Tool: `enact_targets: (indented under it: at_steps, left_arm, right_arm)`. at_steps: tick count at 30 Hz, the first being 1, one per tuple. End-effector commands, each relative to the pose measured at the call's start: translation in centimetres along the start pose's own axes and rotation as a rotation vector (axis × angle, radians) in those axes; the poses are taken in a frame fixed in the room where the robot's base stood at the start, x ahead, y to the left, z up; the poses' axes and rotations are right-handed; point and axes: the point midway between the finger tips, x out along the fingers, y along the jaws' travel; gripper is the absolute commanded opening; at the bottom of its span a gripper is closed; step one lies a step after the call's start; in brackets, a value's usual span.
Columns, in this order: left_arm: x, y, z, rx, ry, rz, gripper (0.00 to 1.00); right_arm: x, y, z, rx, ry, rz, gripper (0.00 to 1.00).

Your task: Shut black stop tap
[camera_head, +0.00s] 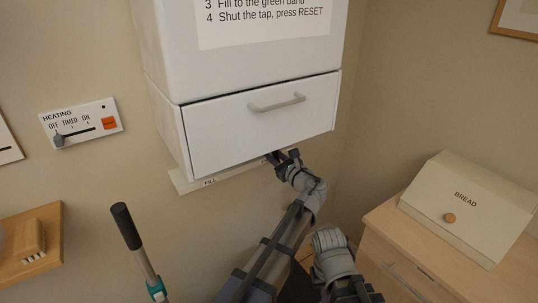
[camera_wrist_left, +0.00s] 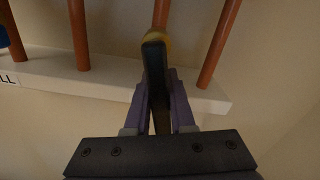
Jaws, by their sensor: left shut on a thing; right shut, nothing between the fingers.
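In the left wrist view the black stop tap's lever (camera_wrist_left: 154,60) sits between the fingers of my left gripper (camera_wrist_left: 160,100), which is shut on it. The tap has a brass-coloured body (camera_wrist_left: 163,42) on a copper pipe. In the head view my left gripper (camera_head: 283,158) reaches under the right part of the white cabinet's lower edge; the tap is hidden there. My right gripper (camera_head: 354,291) is low in the head view, away from the cabinet, shut and empty.
Several copper pipes (camera_wrist_left: 78,35) pass a white rail (camera_wrist_left: 55,68), labelled FILL (camera_head: 210,182) in the head view. A blue piece (camera_wrist_left: 3,38) shows at the left. The cabinet drawer (camera_head: 230,125) hangs above. A bread bin (camera_head: 465,210) stands right; a black-gripped pole (camera_head: 127,228) stands left.

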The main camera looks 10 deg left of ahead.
Motion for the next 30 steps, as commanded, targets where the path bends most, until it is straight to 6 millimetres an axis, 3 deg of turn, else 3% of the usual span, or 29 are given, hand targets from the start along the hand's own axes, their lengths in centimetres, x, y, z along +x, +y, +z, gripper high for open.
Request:
enact_targets:
  at_steps: [30]
  left_arm:
    - [0.0, -3.5, 2.0, -0.956, -0.002, -0.001, 0.00]
  right_arm:
    - [-2.7, 0.3, 0.2, 0.000, 0.000, 0.000, 0.00]
